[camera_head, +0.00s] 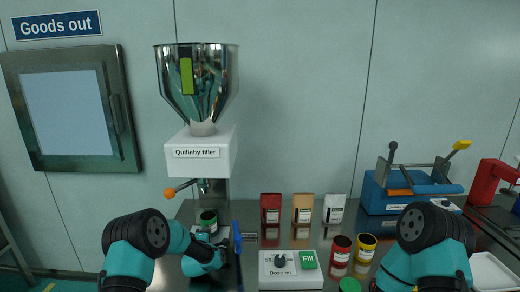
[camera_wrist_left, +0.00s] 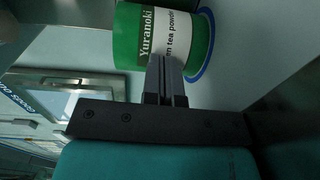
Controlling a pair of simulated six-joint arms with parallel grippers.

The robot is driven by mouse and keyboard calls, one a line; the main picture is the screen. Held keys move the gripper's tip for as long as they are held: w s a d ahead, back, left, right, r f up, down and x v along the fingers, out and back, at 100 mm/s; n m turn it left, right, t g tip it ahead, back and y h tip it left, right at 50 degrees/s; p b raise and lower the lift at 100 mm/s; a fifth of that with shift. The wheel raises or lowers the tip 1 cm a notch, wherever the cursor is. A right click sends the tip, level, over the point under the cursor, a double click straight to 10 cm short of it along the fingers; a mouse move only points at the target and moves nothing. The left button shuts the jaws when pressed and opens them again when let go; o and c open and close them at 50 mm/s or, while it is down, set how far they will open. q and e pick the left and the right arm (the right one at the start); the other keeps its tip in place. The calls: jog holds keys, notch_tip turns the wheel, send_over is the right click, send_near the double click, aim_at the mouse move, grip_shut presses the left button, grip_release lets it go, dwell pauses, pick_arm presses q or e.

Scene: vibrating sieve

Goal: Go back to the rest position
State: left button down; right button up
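My left gripper (camera_head: 248,237) is low over the steel table, to the right of the filler's foot. In the left wrist view its fingers (camera_wrist_left: 166,80) lie close together, with nothing visible between them. A green tin (camera_wrist_left: 160,38) with a white label reading Yuranoki and tea powder appears beyond the fingertips. In the head view a green tin (camera_head: 208,220) stands under the filler's spout, left of the gripper and apart from its fingers. My right arm shows at the right, but its gripper is hidden from view.
The Quillaby filler (camera_head: 205,152) stands behind my left arm. A control box (camera_head: 285,270) with a dial and green Fill button is right of the left gripper. Three pouches (camera_head: 302,209) stand behind. Red (camera_head: 341,246) and yellow (camera_head: 366,246) tins stand near my right arm.

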pick_arm(q)
jog(key=shift+s, duration=0.15)
jog(key=shift+s, duration=8.35)
